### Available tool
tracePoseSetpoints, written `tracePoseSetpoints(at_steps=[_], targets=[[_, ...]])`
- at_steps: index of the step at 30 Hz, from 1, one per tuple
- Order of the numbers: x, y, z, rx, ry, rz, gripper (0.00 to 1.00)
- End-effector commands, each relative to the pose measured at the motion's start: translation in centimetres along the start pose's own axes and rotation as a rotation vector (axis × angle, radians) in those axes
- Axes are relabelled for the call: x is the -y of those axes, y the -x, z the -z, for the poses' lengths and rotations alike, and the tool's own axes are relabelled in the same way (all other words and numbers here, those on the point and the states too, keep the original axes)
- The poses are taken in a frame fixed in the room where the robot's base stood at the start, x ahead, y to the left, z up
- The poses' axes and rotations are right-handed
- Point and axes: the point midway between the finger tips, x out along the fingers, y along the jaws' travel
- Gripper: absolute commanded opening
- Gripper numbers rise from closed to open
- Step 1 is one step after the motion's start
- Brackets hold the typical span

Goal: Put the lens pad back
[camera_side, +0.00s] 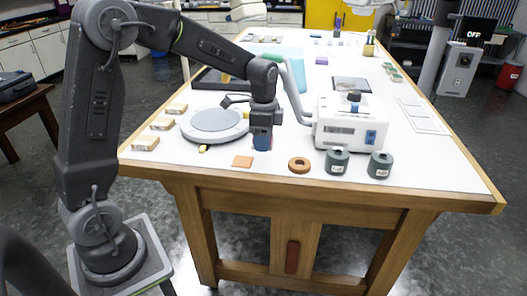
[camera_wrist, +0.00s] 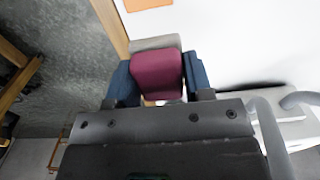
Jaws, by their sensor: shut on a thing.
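My gripper (camera_wrist: 160,78) is shut on a maroon block with rounded edges (camera_wrist: 158,70), held between its two blue fingers. The block looks like the lens pad, but I cannot be sure of its name. In the side view my gripper (camera_side: 263,142) points down over the front part of the white table, and the fingers mostly hide the block. A flat orange square (camera_side: 242,161) lies on the table just left of and nearer than the gripper. It also shows at the top edge of the wrist view (camera_wrist: 147,4). A grey piece (camera_wrist: 155,42) shows just beyond the block.
A round grey plate (camera_side: 213,122) stands left of my gripper, with several small tan boxes (camera_side: 145,143) further left. A brown ring (camera_side: 299,165) and two dark green cylinders (camera_side: 380,165) stand to the right. A white instrument (camera_side: 348,128) stands behind them. The table's wooden front edge is near.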

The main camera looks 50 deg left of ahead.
Motion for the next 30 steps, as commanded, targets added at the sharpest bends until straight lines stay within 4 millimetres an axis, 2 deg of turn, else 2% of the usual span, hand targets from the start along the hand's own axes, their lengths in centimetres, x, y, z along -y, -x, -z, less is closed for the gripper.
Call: tracePoseSetpoints(at_steps=[6,10,30], targets=[[-0.1,-2.9,0.0,0.003,0.0,-0.004,0.28],[0.0,-4.1,0.0,0.0,0.0,-0.001,0.28],[0.0,-5.3,0.0,0.0,0.0,0.0,0.28]])
